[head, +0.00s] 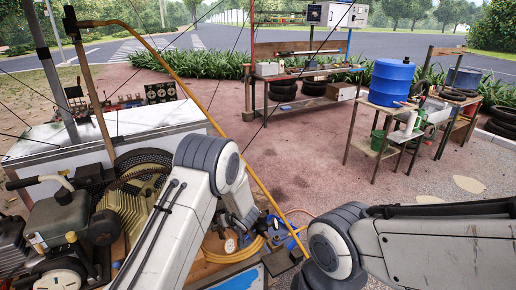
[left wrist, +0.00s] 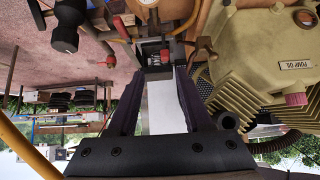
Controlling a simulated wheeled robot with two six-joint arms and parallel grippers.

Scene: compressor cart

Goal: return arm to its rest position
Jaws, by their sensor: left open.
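My left gripper (left wrist: 158,72) is open in the left wrist view, its two dark fingers apart. A pale strip shows between the fingers, with a small dark fitting and a red part just beyond the tips. I see nothing clamped. In the head view my white left arm bends down over the compressor cart (head: 165,123), and its gripper is mostly hidden behind the arm. My right arm comes in from the right with its joint at the lower middle. The right gripper cannot be made out.
A beige pump (left wrist: 255,50) labelled "PUMP OIL" is close on the right of the wrist view. A dark engine (head: 60,225) stands at left. A yellow hose (head: 212,122) arcs across the cart. A blue barrel (head: 391,82) stands on a bench at right; open red paving lies between.

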